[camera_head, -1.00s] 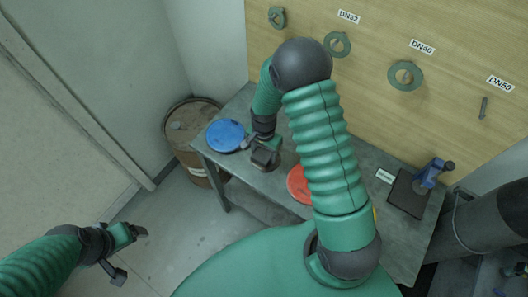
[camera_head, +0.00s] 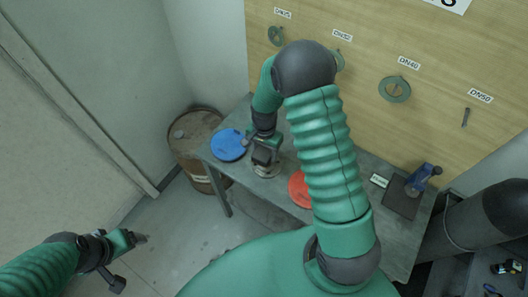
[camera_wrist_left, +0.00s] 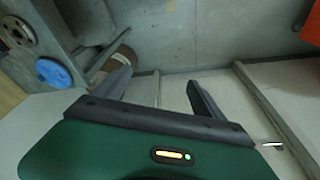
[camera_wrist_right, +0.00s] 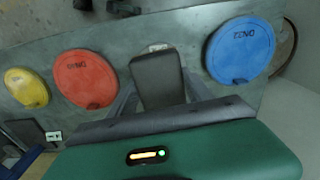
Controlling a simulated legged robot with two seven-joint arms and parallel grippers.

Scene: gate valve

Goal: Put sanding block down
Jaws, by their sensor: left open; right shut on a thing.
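The dark grey sanding block (camera_wrist_right: 157,80) is between the fingers of my right gripper (camera_wrist_right: 158,98) in the right wrist view. My right gripper (camera_head: 266,156) is shut on it, low over the workbench (camera_head: 240,187) between the blue and red discs. In the head view the block is hard to make out against the dark fingers. A pale round piece (camera_head: 266,173) shows just below it. I cannot tell whether the block touches anything below. My left gripper (camera_head: 128,260) is open and empty, away from the bench; its spread fingers show in the left wrist view (camera_wrist_left: 160,88).
A blue disc (camera_head: 229,145), a red disc (camera_head: 302,190) and a yellow disc (camera_wrist_right: 27,88) lie on the bench. A dark mat (camera_head: 402,199) with a blue tool (camera_head: 421,179) is at the right. A rusty drum (camera_head: 195,126) stands beside the bench's left end.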

